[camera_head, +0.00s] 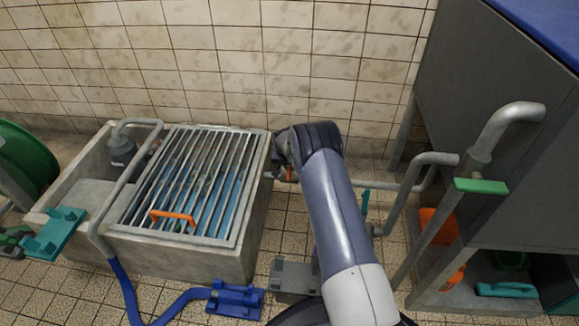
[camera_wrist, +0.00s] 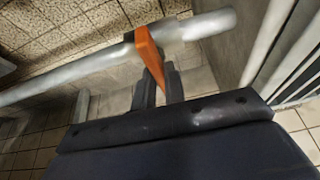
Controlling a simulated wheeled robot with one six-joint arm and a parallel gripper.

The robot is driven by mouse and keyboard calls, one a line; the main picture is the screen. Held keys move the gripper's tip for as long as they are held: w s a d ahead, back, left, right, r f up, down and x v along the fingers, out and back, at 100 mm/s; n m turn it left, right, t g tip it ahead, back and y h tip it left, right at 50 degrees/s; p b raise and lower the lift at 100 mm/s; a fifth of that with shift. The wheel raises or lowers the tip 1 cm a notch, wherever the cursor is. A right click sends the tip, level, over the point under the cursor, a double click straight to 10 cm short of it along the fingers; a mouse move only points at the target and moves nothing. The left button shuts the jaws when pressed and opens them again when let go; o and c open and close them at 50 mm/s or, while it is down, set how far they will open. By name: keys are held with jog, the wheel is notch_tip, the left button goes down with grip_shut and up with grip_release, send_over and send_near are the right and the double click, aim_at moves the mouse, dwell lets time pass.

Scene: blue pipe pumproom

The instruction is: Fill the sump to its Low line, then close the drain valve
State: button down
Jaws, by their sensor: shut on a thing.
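Blue water (camera_head: 185,165) shows between the bars. I cannot make out a Low line or the exact level. An orange valve lever (camera_wrist: 146,45) sits on a grey pipe (camera_wrist: 75,70) in the wrist view; it looks like the drain valve. My gripper (camera_wrist: 160,78) is shut on this lever, with its dark fingers around its lower part. In the head view my gripper (camera_head: 283,168) is beside the sump's right wall, mostly hidden by my wrist.
A grey pipe (camera_head: 385,187) runs right from the sump, with a teal lever (camera_head: 364,203). A thick pipe with a green handle (camera_head: 481,186) stands at right by a grey cabinet (camera_head: 490,110). A blue hose (camera_head: 180,305) and a grey block (camera_head: 292,278) lie on the floor.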

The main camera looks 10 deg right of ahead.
jog(key=c, duration=1.5)
grip_release()
jog(key=shift+r, duration=0.1)
jog(key=p+v, duration=0.4)
jog(key=v, duration=0.6)
jog(key=shift+s+r, duration=0.1)
jog(key=shift+r, duration=0.2)
jog(key=b+x, duration=0.4)
jog(key=x, duration=0.6)
jog(key=shift+f, duration=0.35)
jog(key=shift+r+n+p, duration=0.1)
jog(key=shift+n+p, duration=0.4)
jog(key=shift+p, duration=0.15)
jog(key=shift+y, duration=0.3)
